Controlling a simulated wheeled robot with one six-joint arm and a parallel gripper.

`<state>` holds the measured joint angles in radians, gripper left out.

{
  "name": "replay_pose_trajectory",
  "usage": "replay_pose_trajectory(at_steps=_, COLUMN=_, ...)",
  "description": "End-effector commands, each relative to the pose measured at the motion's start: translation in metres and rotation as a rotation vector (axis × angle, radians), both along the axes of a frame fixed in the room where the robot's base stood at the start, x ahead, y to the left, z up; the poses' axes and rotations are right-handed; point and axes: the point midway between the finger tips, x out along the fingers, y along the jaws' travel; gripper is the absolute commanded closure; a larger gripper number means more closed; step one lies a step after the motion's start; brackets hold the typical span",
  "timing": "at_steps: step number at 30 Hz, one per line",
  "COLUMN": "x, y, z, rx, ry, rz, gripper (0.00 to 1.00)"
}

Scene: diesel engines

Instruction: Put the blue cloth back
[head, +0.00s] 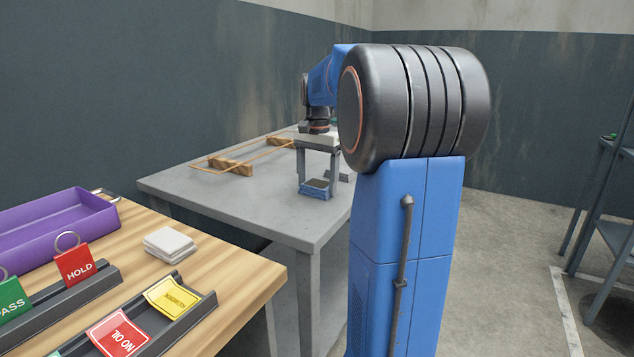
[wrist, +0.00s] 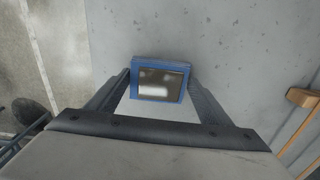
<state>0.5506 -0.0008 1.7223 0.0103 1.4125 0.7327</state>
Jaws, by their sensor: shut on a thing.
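The blue cloth (head: 316,194) shows as a small blue-edged block with a dark, partly shiny face over the grey table. In the wrist view the blue cloth (wrist: 160,68) lies between the two fingertips, its blue border around the dark middle. My gripper (head: 317,184) points down, with one finger on each side of the cloth, and is shut on it. The fingers also show in the wrist view (wrist: 160,84). I cannot tell whether the cloth touches the tabletop or is held just above it.
The grey table (head: 250,206) is largely bare, with a wire frame on wooden blocks (head: 231,166) at its back left. The wooden bench (head: 226,274) holds a purple tray (head: 62,232), white folded cloths (head: 170,243) and tag racks (head: 70,305). Shelving (head: 605,200) stands at right.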

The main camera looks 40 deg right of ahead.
Motion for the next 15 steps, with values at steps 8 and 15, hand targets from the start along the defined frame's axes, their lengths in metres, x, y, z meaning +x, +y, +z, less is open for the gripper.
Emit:
replay_pose_trajectory(at_steps=8, x=0.0002, y=-0.0001, z=-0.0024, rx=0.0, ry=0.0, rz=0.0, gripper=0.12)
replay_pose_trajectory(at_steps=15, x=0.0001, y=-0.0001, z=-0.0019, rx=0.0, ry=0.0, rz=0.0, gripper=0.07)
